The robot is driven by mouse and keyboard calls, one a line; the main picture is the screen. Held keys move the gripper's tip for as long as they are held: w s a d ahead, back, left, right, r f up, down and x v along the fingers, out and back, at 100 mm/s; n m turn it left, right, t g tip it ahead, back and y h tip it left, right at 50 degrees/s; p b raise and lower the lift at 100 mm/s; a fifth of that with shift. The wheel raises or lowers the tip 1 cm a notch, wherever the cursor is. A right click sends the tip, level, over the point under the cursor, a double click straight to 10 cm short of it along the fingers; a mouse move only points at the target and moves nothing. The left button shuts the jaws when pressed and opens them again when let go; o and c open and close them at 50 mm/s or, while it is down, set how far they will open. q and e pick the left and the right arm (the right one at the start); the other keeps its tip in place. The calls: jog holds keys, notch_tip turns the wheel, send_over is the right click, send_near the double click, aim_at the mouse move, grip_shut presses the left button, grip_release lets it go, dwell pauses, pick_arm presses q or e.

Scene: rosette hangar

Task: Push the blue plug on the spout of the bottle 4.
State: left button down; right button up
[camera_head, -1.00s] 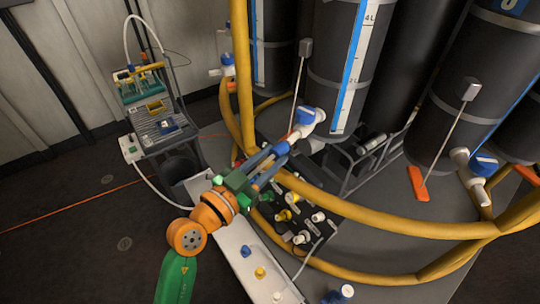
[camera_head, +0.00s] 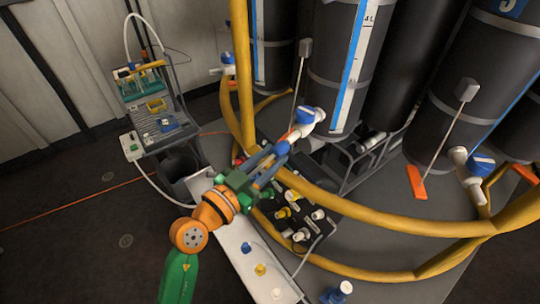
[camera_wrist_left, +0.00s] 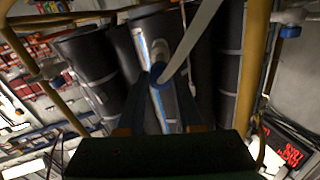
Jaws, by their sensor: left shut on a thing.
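The middle dark bottle (camera_head: 345,60) carries a blue-and-white scale strip, and its white spout (camera_head: 319,113) with a blue valve handle (camera_head: 305,115) points down and left. My left gripper (camera_head: 279,152) is just below and left of the spout, shut on a small blue plug (camera_head: 283,147). The plug is largely hidden by the fingers. In the left wrist view a blue piece (camera_wrist_left: 157,82) is ahead of the fingers (camera_wrist_left: 165,125), in line with the spout. I cannot tell whether plug and spout touch. My right gripper is not in view.
Yellow rails (camera_head: 400,207) curve around the bottles. An orange-ended rod (camera_head: 299,80) hangs beside the spout. A white shelf (camera_head: 238,245) holds loose plugs, with a black fittings block (camera_head: 310,215) beside it. A cart (camera_head: 160,120) stands at left. Another bottle (camera_head: 480,90) is at right.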

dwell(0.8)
pick_arm(q)
jog(key=shift+p, duration=0.6)
jog(key=shift+w+d, duration=0.25)
jog(key=shift+w, duration=0.15)
jog(key=shift+c, duration=2.4)
grip_release()
jog(key=v, duration=0.7)
